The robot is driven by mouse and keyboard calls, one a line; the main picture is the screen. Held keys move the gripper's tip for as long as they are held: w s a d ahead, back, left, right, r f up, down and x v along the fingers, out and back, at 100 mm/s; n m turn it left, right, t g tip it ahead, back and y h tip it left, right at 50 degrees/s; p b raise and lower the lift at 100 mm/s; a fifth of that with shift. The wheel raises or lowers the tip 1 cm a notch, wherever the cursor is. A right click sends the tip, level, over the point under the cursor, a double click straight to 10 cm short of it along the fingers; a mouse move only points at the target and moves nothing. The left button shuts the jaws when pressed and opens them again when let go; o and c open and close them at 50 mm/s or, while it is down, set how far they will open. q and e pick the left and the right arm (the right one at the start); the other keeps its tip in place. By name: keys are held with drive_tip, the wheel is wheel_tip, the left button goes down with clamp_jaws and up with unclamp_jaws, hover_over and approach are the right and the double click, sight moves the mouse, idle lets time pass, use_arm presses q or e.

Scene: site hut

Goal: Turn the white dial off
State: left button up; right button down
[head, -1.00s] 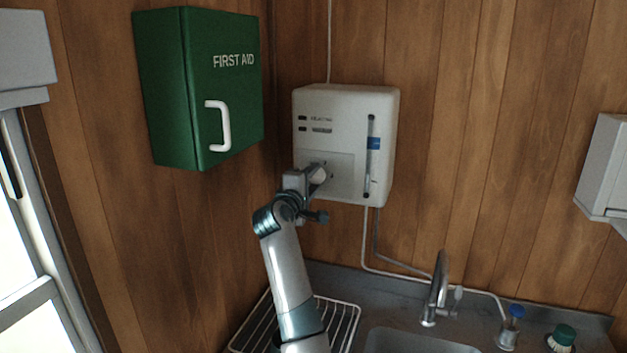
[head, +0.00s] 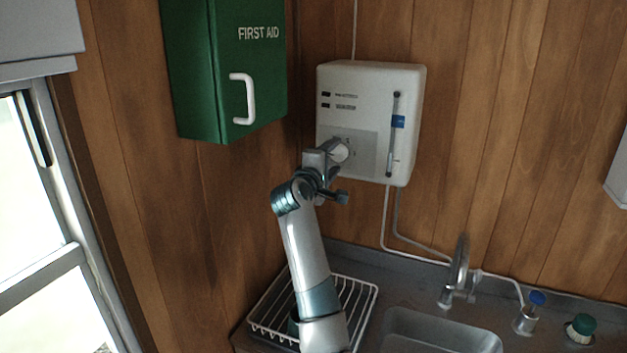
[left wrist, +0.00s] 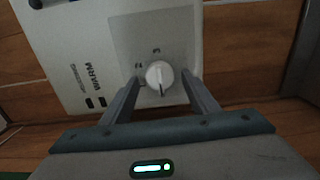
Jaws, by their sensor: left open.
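The white dial (left wrist: 160,76) is a round knob with a dark pointer line, on a grey panel of the white wall unit (left wrist: 85,45). In the left wrist view my left gripper (left wrist: 162,85) is open, with one finger on either side of the dial. I cannot tell whether the fingers touch it. In the head view the wall unit (head: 365,110) hangs on the wood wall, and the dial (head: 340,150) is partly hidden behind my left gripper (head: 334,154). My right gripper does not show.
A green first aid cabinet (head: 225,75) with a white handle hangs to the left of the unit. Below are a wire rack (head: 357,292), a sink (head: 440,333) with a tap (head: 458,270), and a blue-topped bottle (head: 530,312). A window (head: 35,230) is at the left.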

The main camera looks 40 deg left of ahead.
use_arm(q)
drive_tip(key=b+v, duration=0.6)
drive_tip(key=v, duration=1)
drive_tip(key=shift+s+a+f, duration=0.1)
